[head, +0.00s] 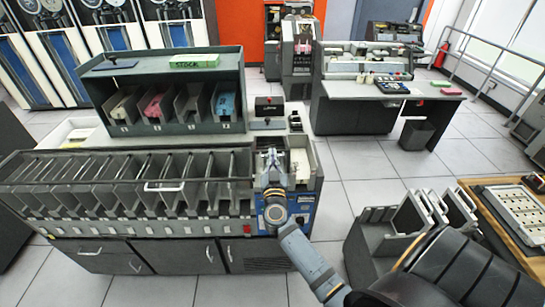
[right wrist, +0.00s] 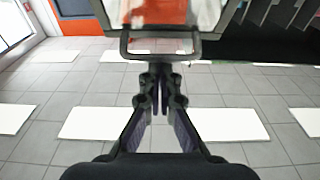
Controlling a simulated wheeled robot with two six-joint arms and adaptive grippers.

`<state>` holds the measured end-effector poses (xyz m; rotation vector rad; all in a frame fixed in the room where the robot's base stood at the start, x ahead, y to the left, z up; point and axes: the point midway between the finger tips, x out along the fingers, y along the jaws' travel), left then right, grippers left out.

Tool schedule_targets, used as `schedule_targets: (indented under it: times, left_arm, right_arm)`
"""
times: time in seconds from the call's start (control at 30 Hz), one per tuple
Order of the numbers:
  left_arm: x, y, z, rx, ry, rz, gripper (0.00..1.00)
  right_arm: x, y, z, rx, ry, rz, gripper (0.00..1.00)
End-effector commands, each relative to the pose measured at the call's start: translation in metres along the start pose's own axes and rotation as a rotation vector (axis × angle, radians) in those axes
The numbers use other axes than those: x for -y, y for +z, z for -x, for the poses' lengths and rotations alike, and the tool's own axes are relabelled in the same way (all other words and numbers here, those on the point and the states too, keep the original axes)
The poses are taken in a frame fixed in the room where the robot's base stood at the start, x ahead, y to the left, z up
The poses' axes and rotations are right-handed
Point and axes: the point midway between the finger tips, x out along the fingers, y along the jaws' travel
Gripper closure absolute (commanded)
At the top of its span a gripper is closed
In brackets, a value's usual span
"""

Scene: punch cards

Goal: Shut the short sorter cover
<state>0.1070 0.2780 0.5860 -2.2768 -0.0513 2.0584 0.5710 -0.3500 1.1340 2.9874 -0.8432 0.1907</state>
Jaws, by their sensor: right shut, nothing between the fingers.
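The sorter is the long grey machine (head: 110,242) at the left of the head view. Its long cover, with a pale handle (head: 165,187), lies over the row of pockets. My right gripper (head: 269,160) is over the short section at the sorter's right end and partly hides it. In the right wrist view, a clear panel in a grey frame with a dark handle loop (right wrist: 160,57), apparently the short cover, is at the top. The shut, empty fingers (right wrist: 158,78) are close to the handle; contact is unclear. The cover's angle is hard to tell. My left gripper is not in view.
A card rack (head: 165,100) with several colored card stacks stands behind the sorter. A small black box (head: 269,106) is beside it. A desk (head: 372,92) is farther back. Grey trays (head: 385,237) stand at the right. The tiled floor between is clear.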

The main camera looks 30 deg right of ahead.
Motion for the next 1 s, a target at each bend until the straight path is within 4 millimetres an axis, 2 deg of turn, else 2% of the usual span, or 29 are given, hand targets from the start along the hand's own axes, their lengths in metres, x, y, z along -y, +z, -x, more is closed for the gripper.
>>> schedule_targets:
  times: [0.2,0.6,0.73,1.0]
  left_arm:
    - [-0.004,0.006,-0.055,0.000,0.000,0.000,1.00]
    - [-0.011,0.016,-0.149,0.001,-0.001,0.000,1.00]
    - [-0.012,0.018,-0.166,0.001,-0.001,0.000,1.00]
    - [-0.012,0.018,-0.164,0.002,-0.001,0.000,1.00]
  right_arm:
    - [-0.001,0.037,0.015,-0.078,0.002,0.002,1.00]
    - [-0.001,0.084,0.037,-0.272,0.001,0.000,1.00]
    - [0.000,0.100,0.043,-0.311,0.000,0.001,1.00]
    - [0.000,0.111,0.047,-0.309,-0.001,0.000,1.00]
